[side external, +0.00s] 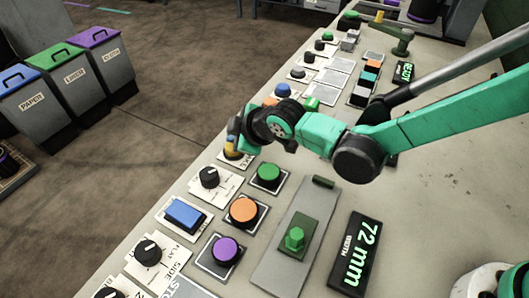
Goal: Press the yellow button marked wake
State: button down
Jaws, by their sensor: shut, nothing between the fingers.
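My gripper (232,146) is shut and points down over the left edge of the control desk (427,190), just above or at a small pale plate (243,163). A small yellow-orange patch shows at the fingertips. I cannot tell whether it is part of the gripper or the yellow button beneath it. No wake marking is readable in this view. The spot under the fingertips is mostly hidden by the gripper, so I cannot tell whether it touches anything.
Near the gripper are a green button (269,171), an orange button (243,210), a purple button (226,250), a blue rectangular button (184,214) and a black knob (209,177). Labelled bins (103,65) stand on the floor.

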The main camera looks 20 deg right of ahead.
jog(key=shift+r, duration=0.3)
jog(key=shift+r, duration=2.5)
jog(key=s+d+r+m+h, duration=0.1)
jog(key=s+d+r+m, duration=0.15)
jog(key=d, duration=0.45)
jog(key=s+d+r+m+h, duration=0.1)
jog(key=s+d+r+m, duration=0.2)
jog(key=d, duration=0.4)
jog(key=s+d+r+m+h, duration=0.1)
jog(key=s+d+r+m, duration=0.1)
jog(key=d+m, duration=0.35)
jog(key=s+d+f+m+g+h, duration=0.1)
jog(key=s+d+f+m, duration=0.1)
jog(key=s+d, duration=0.5)
jog(key=shift+s+d+f+m, duration=0.15)
jog(key=shift+d+f+m, duration=0.2)
jog(key=shift+m, duration=0.35)
